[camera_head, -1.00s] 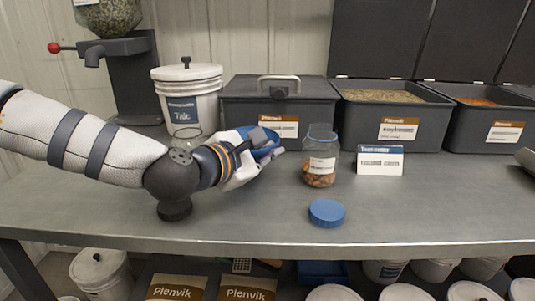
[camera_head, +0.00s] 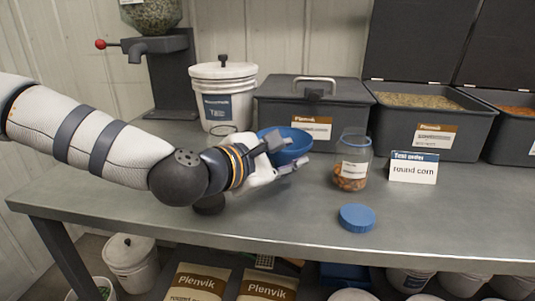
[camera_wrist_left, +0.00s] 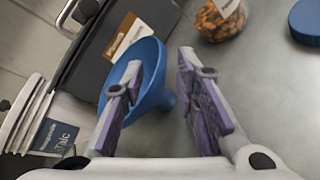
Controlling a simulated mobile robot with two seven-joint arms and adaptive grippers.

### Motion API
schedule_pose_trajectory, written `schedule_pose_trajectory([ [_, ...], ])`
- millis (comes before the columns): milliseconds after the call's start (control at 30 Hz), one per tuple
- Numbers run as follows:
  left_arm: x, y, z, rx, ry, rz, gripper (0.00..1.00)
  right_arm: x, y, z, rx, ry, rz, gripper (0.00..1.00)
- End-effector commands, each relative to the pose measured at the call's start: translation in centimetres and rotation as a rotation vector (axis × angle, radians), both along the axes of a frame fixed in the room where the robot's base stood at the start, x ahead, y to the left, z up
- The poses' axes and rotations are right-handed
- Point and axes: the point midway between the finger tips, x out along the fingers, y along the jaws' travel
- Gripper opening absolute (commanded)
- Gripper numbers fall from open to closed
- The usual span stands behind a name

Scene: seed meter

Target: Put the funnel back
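The blue funnel (camera_head: 290,147) is in front of the dark lidded bin, with its wide mouth facing up. In the left wrist view the funnel (camera_wrist_left: 152,72) lies behind the left-hand finger, and its narrow part reaches into the gap between the fingers. My left gripper (camera_head: 284,153) is at the funnel's near side with its fingers spread apart. In the left wrist view the gripper (camera_wrist_left: 165,95) is open and not closed on the funnel. Whether a finger touches it, and whether the funnel rests on the table, I cannot tell. My right gripper is not in view.
A glass jar of orange-brown seeds (camera_head: 350,172) stands right of the funnel, its blue lid (camera_head: 357,217) before it. The front-right table top is clear.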

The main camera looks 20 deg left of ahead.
Motion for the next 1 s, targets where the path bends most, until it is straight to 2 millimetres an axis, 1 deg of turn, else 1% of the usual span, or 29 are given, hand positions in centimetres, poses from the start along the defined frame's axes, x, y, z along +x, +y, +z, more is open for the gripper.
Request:
schedule_pose_trajectory([
  [33, -1.0, 0.2, 0.9, -0.004, -0.007, 0.000, 0.28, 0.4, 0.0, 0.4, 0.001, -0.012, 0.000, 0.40],
  [200, -4.3, 1.1, 1.8, -0.004, -0.008, 0.000, 0.28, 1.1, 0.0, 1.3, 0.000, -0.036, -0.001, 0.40],
  [300, -5.8, 1.6, 2.4, -0.002, -0.009, 0.001, 0.28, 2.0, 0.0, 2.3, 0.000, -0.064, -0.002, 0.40],
  [400, -6.7, 1.8, 2.4, -0.002, -0.007, -0.001, 0.28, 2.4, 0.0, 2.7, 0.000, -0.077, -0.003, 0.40],
  [600, -7.0, 1.8, 2.0, 0.000, -0.001, -0.001, 0.28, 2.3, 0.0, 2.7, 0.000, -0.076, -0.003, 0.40],
  [1000, -7.0, 1.8, 2.0, 0.000, -0.001, -0.001, 0.28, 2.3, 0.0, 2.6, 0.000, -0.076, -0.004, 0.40],
])
